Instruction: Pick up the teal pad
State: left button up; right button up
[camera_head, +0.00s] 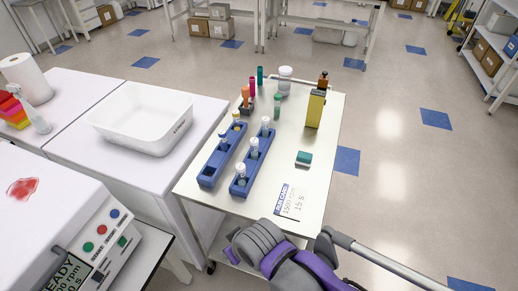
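The teal pad (304,158) is a small block with a teal top and a paler lower part. It lies flat on the right part of the pale cart top (272,188), apart from the things around it. No gripper shows in the head view, and nothing touches the pad.
Two blue racks (212,170) (240,186) with tubes stand left of the pad. A yellow-and-black box (315,108), white jar (285,80) and green-capped bottle (277,106) stand behind it. A label card (289,201) lies nearer. A purple-and-grey vacuum-like object (285,256) is at the front edge.

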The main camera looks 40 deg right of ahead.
aim_at(305, 160)
jog(key=z, duration=2)
jog(key=i+l+z, duration=0.1)
jog(key=z, duration=0.25)
jog(key=i+l+z, duration=0.1)
jog(key=z, duration=0.25)
jog(key=i+z, duration=0.2)
jog(key=z, duration=0.15)
